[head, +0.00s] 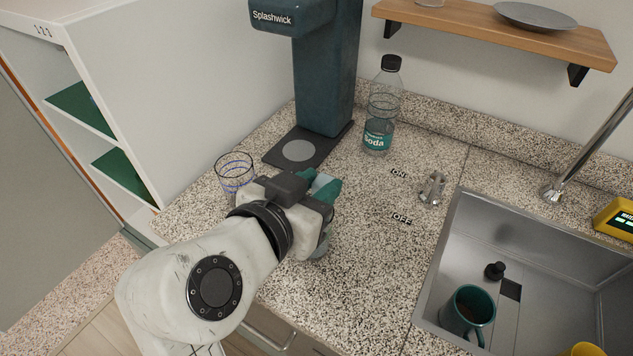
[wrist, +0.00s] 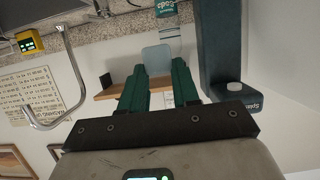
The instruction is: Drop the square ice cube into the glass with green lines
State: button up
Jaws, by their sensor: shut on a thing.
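My gripper (head: 319,184) has green fingers and is shut on a pale, translucent square ice cube (wrist: 157,58). The wrist view shows the cube between the fingertips (wrist: 157,70). In the head view the gripper is above the counter, in front of the drink dispenser. A clear glass with blue lines (head: 235,170) stands upright on the counter, just left of and behind the gripper. I cannot make out a glass with green lines. A small rounded edge (head: 320,252) shows below the gripper, but most of it is hidden and I cannot tell what it is.
The teal dispenser (head: 327,75) stands behind the gripper, with a soda bottle (head: 379,110) to its right. A metal tap fitting (head: 432,188) and a sink (head: 455,225) holding a teal mug (head: 467,312) are at right. The speckled counter (head: 365,260) is clear between gripper and sink.

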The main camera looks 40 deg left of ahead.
jog(key=o, duration=1.1)
jog(key=shift+s, duration=0.1)
jog(key=b+v, duration=0.1)
jog(key=v, duration=0.9)
jog(key=shift+s+r, duration=0.15)
jog(key=shift+s, duration=0.15)
jog(key=shift+s, duration=0.1)
